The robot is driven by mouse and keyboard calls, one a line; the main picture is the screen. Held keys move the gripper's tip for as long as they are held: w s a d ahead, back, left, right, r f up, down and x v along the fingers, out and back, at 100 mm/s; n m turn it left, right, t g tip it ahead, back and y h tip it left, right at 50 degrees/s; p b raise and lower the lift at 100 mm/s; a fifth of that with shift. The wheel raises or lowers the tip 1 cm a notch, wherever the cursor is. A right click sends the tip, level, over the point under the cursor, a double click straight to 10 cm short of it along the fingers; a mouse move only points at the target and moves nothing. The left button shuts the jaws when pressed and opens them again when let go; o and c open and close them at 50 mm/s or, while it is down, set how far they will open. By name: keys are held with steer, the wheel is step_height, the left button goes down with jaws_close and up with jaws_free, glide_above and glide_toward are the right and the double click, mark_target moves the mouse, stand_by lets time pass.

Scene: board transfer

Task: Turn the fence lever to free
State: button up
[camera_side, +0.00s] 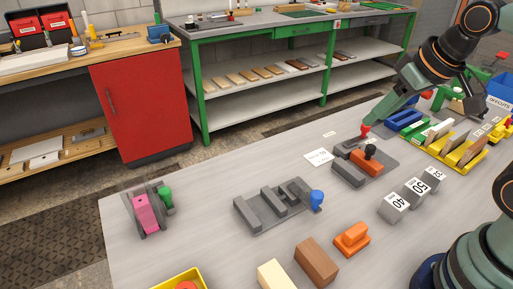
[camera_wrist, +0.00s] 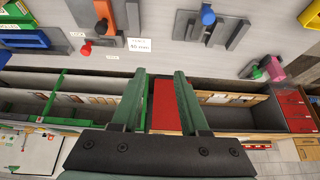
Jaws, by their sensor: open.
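A lever with a red knob (camera_side: 365,130) stands at the far edge of a dark grey fixture (camera_side: 343,172); the card beside it suggests it is the fence lever. The red knob also shows in the wrist view (camera_wrist: 86,48), left of my fingers and not between them. An orange block (camera_side: 366,165) with a black knob sits on the same fixture. A white card (camera_side: 318,157), apparently reading FENCE 90, lies beside it. My gripper (camera_wrist: 160,75) is open and empty. In the side view its green fingers (camera_side: 373,112) appear just above the red knob; contact is unclear.
A grey stepped fixture with a blue knob (camera_side: 316,197) is at the table's middle. Grey blocks marked 40, 50 (camera_side: 414,190) and another number stand at the right. Blue (camera_side: 405,119), green and yellow racks crowd the far right.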

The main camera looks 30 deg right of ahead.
steer(key=shift+w+d+m, duration=0.1)
steer(key=shift+d+m, duration=0.05)
steer(key=shift+m, duration=0.25)
steer(key=c, duration=0.5)
steer(key=shift+w+d+m, duration=0.2)
steer(key=shift+d+m, duration=0.05)
steer(key=shift+m, duration=0.35)
jaws_close()
steer(key=w+d+f+n+g, duration=0.1)
steer(key=w+d+f+n, duration=0.1)
steer(key=d+n, duration=0.4)
steer(key=w+d+f+n+g+h, duration=0.1)
steer(key=d+n, duration=0.5)
steer(key=n, duration=1.1)
steer(key=w+d+f+n+g, duration=0.1)
steer(key=w+d+f+n, duration=0.2)
steer(key=n, duration=0.9)
steer(key=shift+d+f, duration=1.3)
steer(key=shift+d, duration=0.75)
steer(key=shift+w, duration=0.1)
